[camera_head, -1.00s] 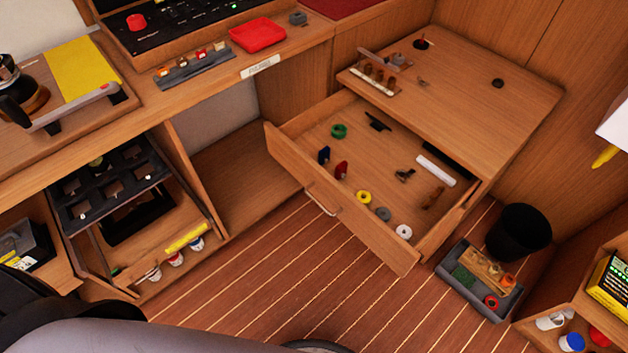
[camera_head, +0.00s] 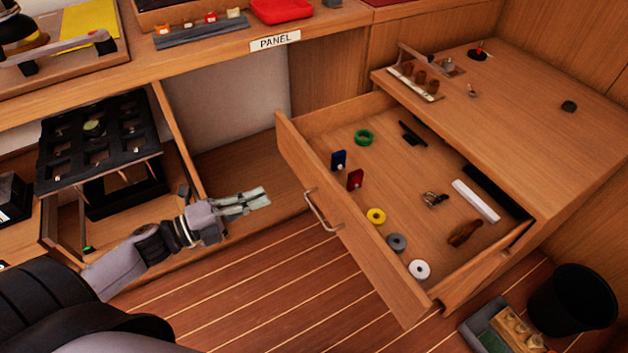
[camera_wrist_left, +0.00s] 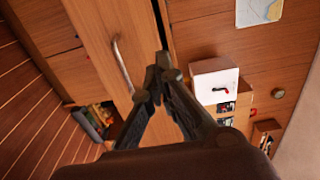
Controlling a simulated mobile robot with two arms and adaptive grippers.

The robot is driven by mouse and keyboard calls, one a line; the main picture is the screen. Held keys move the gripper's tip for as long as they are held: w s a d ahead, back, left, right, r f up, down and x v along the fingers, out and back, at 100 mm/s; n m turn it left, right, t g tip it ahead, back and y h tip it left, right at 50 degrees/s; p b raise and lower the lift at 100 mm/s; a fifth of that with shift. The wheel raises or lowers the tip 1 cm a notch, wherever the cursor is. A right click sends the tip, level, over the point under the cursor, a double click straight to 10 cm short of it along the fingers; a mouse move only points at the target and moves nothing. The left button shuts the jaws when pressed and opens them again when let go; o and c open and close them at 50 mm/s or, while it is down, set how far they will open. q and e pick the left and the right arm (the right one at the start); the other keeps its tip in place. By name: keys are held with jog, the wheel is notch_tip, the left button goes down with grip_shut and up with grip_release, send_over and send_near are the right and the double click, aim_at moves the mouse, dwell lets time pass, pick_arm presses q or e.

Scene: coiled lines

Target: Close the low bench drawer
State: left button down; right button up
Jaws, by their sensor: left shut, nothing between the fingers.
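The low bench drawer (camera_head: 349,228) is pulled well out from under the wooden bench top (camera_head: 500,110). It has a metal bar handle (camera_head: 319,212) on its front panel. Several small items lie in it, including a green ring (camera_head: 364,137), a yellow ring (camera_head: 376,216) and a white bar (camera_head: 475,200). My left gripper (camera_head: 256,198) is shut and empty, to the left of the drawer front and apart from it. In the left wrist view the closed fingertips (camera_wrist_left: 160,72) show beside the drawer front, with the handle (camera_wrist_left: 122,63) to their left. My right gripper is not in view.
A black bin (camera_head: 573,302) and a grey tray (camera_head: 477,335) stand on the floor at the lower right. A black organiser tray (camera_head: 98,140) stands on the left shelf. The striped floor (camera_head: 270,290) before the drawer is clear.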

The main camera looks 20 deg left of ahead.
aim_at(313, 176)
pick_arm(q)
jog(key=b+x, duration=0.1)
jog(key=x, duration=1.2)
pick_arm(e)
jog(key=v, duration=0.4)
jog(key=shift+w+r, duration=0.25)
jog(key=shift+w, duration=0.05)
pick_arm(q)
jog(key=shift+w, duration=0.1)
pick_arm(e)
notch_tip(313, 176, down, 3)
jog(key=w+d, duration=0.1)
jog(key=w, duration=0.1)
pick_arm(q)
jog(key=b+x, duration=0.2)
jog(key=x, duration=2.6)
jog(key=shift+d, duration=0.2)
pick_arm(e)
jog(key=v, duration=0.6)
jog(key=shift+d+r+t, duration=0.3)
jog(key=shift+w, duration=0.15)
